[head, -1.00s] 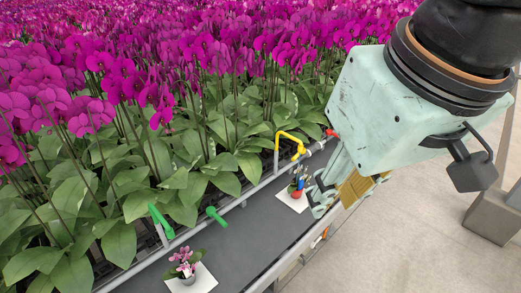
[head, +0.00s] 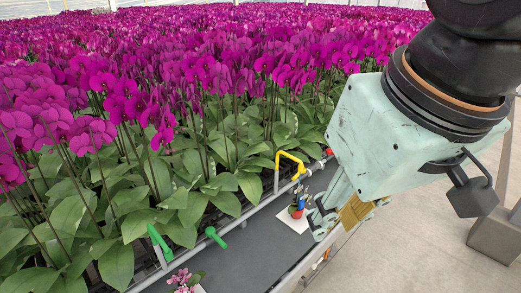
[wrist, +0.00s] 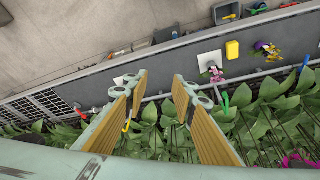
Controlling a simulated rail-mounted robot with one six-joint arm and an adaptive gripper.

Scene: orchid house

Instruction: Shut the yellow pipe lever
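The yellow pipe lever (head: 289,154) is a bent yellow handle on the pipe along the far edge of the grey bench, left of my arm in the head view. In the wrist view a small yellow piece (wrist: 127,125), probably the lever, shows beside the left finger, partly hidden by it. My gripper (wrist: 160,85) is open, with clear space between its two wooden-padded fingers and nothing held. In the head view my gripper (head: 318,212) is over the bench, to the right of and nearer than the lever, apart from it.
Green levers (head: 160,243) (head: 217,237) are on the same pipe to the left, and a red one (head: 329,151) is beyond. Dense orchids line the far side. A yellow box (wrist: 232,50) lies on the bench.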

